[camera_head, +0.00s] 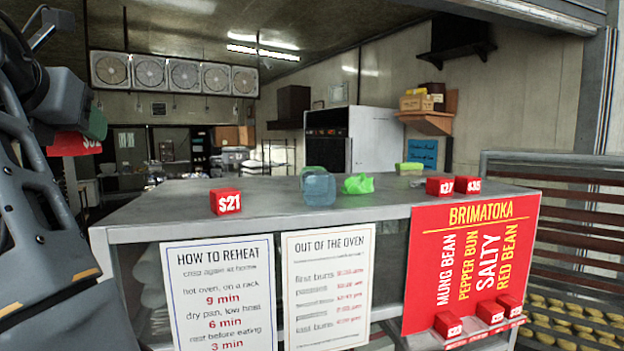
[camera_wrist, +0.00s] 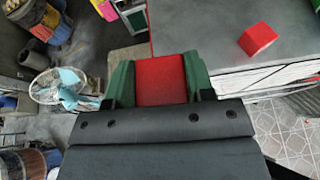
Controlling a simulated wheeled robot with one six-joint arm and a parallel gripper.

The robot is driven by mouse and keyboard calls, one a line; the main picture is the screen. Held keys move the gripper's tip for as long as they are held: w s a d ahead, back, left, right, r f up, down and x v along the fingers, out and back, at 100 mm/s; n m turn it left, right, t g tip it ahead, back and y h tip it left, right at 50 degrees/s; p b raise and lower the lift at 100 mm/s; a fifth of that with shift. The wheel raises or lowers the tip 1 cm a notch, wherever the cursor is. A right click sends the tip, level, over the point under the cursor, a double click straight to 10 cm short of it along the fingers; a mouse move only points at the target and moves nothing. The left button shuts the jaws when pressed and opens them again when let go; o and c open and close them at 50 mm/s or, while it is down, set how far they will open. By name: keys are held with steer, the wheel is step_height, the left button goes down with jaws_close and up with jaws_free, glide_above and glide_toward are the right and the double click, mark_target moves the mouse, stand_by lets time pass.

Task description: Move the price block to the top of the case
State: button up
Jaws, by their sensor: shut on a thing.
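My gripper (camera_wrist: 160,82) is shut on a red price block (camera_wrist: 161,77), between its two green fingers. In the head view, my gripper (camera_head: 97,124) is at the left edge, partly hidden by my arm. The case (camera_head: 270,190) has a flat grey top.
On the case top are a blue-grey block (camera_head: 319,189), a bright green lump (camera_head: 358,184) and two red price blocks (camera_head: 440,187) (camera_head: 467,185) at the right. Several price blocks sit on a low ledge (camera_head: 485,335) below the red menu. The top's left part is mostly clear.

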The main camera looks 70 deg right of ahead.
steer(key=shift+s+a+r+n+t, duration=0.15)
steer(key=shift+s+r+n+t, duration=0.15)
steer(key=shift+s+r, duration=0.4)
steer(key=shift+d+f, duration=0.25)
steer(key=shift+d, duration=0.25)
steer(key=d+f, duration=0.4)
steer(key=d, duration=0.5)
glide_above(172, 215)
steer(key=shift+y, duration=0.3)
steer(key=f, duration=0.4)
steer(key=shift+w+a+f, duration=0.15)
steer(key=shift+w+f, duration=0.05)
steer(key=shift+f, duration=0.2)
steer(key=shift+d+f, duration=0.25)
steer(key=shift+f, duration=1.65)
steer(key=shift+f, duration=0.15)
steer(key=shift+f, duration=0.15)
steer(key=o, duration=1)
